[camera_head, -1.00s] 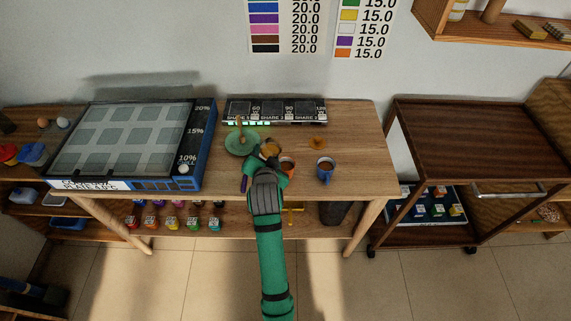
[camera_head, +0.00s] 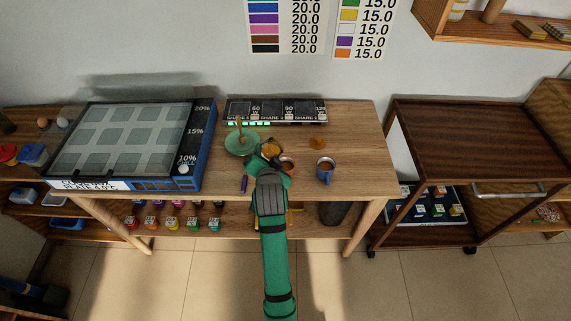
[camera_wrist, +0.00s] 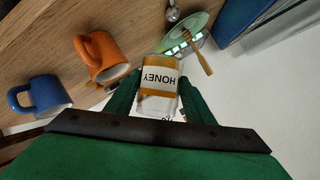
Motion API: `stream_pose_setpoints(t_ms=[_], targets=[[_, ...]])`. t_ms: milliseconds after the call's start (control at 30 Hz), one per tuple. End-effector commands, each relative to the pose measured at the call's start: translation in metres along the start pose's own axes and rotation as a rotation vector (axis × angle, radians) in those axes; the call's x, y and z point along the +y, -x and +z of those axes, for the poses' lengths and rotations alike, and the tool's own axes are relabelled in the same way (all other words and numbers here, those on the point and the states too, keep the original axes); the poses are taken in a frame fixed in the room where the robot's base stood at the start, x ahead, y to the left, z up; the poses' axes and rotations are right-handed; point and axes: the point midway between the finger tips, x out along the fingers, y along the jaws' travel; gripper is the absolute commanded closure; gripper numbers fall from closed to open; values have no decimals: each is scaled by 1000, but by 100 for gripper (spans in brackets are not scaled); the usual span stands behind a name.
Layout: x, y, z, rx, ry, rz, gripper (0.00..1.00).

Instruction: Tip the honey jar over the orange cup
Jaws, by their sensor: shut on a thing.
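My gripper (camera_head: 271,164) is shut on the honey jar (camera_head: 270,148), in front of the table's middle. In the wrist view the jar (camera_wrist: 158,73) sits between the two green fingers (camera_wrist: 159,90); its white HONEY label reads upside down, with amber honey showing at the label's edges. The orange cup (camera_head: 288,161) stands on the table just right of the jar, partly hidden by my gripper in the head view. In the wrist view the orange cup (camera_wrist: 92,60) is left of the jar, apart from it. I cannot tell the jar's exact tilt.
A blue cup (camera_head: 325,172) stands right of the orange cup. A green plate (camera_head: 238,145) with a wooden stick (camera_head: 240,129) lies behind left. A small amber item (camera_head: 318,142) lies behind the cups. A large panelled box (camera_head: 125,140) fills the table's left. The table's right end is clear.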

Motion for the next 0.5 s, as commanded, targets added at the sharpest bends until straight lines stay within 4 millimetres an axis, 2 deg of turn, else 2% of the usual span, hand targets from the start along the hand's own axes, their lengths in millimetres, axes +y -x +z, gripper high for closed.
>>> stream_pose_setpoints(t_ms=[500], targets=[[-3,1,-1,-4,-25,-18,85]])
